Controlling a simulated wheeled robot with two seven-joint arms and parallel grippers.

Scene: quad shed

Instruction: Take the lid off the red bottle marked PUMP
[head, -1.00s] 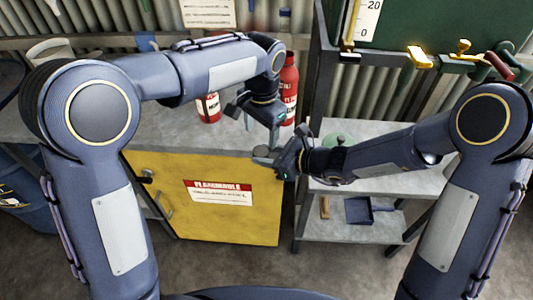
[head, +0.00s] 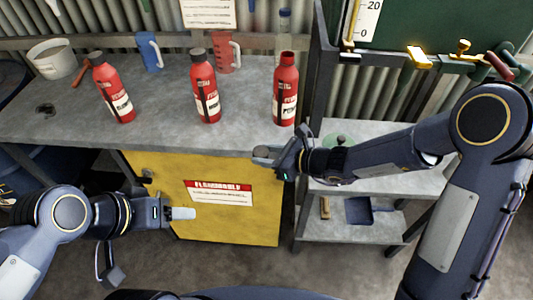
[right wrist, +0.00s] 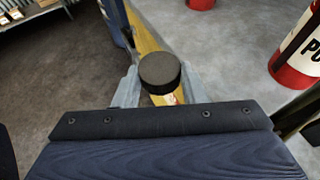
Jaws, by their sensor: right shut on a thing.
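The red bottle (head: 286,92) at the right of the bench stands upright with its red neck bare and no lid on it. Its label starts with "PU" in the right wrist view (right wrist: 303,48). My right gripper (head: 268,155) is shut on a dark round lid (right wrist: 160,70), held just off the bench's front edge, in front of and below that bottle. My left gripper (head: 180,213) is low in front of the yellow cabinet, apart from all bottles. Its fingers show edge-on, so I cannot tell whether it is open.
Two more red bottles, at the left (head: 113,92) and middle (head: 204,90), stand on the grey bench (head: 160,120) with dark lids on. Behind are a blue jug (head: 149,52), a red jug (head: 228,52) and a white bucket (head: 52,60). A yellow cabinet (head: 235,222) is below.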

